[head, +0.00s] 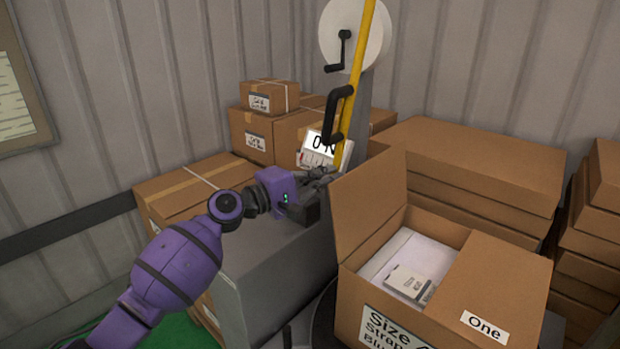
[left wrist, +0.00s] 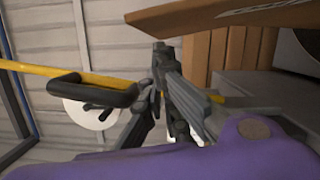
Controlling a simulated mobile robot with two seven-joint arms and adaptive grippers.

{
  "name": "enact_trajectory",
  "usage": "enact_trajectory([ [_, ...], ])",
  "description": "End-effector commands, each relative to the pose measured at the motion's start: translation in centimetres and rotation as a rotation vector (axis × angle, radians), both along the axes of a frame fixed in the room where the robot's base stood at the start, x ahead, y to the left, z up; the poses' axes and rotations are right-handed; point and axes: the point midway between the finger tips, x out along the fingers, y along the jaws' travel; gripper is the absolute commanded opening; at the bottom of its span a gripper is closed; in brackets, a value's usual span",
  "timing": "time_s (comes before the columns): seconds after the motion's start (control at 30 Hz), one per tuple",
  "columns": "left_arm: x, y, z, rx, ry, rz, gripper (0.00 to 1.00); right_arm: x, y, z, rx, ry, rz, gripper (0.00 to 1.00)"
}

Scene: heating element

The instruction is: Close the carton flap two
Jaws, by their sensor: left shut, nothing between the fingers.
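The open carton (head: 385,300) stands at the lower right of the head view, with a white packet (head: 412,262) inside. Its right flap, labelled "One" (head: 485,320), lies folded over the top. Its left flap (head: 366,202) stands up, tilted outward, and I can read no label on it in the head view. My left gripper (head: 326,174) is shut and empty, just to the left of the raised flap's upper part; I cannot tell whether they touch. The left wrist view shows its closed fingers (left wrist: 160,62) below a brown cardboard panel (left wrist: 225,14). My right gripper is not in view.
A yellow pole with a black handle (head: 337,112) rises behind my left gripper, beside a display (head: 322,148). A grey machine surface (head: 265,255) lies below my left arm. Stacked closed boxes stand behind (head: 480,150) and at the right edge (head: 590,230).

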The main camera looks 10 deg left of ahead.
Motion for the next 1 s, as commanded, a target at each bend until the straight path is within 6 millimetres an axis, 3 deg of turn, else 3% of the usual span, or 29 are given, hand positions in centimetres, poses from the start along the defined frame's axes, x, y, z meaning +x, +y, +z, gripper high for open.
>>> enact_trajectory([
  [0.3, 1.6, -1.8, 0.1, 0.001, -0.001, 0.001, 0.00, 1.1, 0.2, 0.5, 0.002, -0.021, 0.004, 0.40],
  [0.67, 1.5, -1.9, 0.1, 0.004, -0.003, 0.000, 0.00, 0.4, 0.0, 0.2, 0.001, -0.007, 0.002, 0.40],
  [1.0, 0.6, -3.2, 1.1, 0.070, -0.052, -0.001, 0.00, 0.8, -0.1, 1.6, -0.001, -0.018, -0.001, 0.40],
])
